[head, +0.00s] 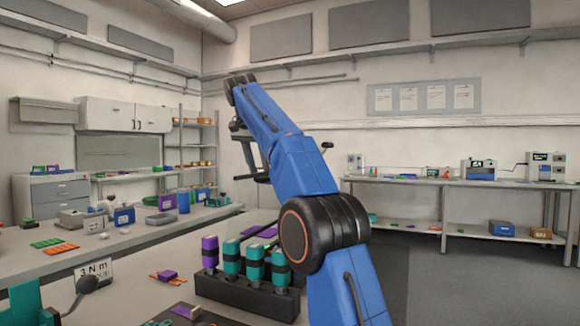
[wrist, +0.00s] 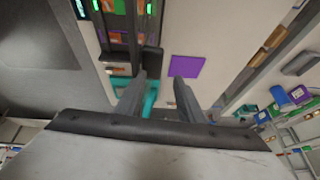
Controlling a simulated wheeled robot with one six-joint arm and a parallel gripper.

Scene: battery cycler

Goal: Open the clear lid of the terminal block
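My gripper (wrist: 160,80) is open in the wrist view, its two dark fingers apart with nothing clearly held between them. A teal part (wrist: 151,98) shows behind the left finger, partly hidden by it. In the head view my gripper hangs from the raised blue arm above the back of the near bench; its fingertips are too small to make out. I cannot identify the terminal block or its clear lid with certainty in either view. My arm hides part of the bench in the head view.
A black rack (head: 246,296) holds several purple and teal cells on the near bench. A flat purple square (wrist: 187,66) lies on a pale surface in the wrist view. Grey floor (head: 392,272) is clear at the right.

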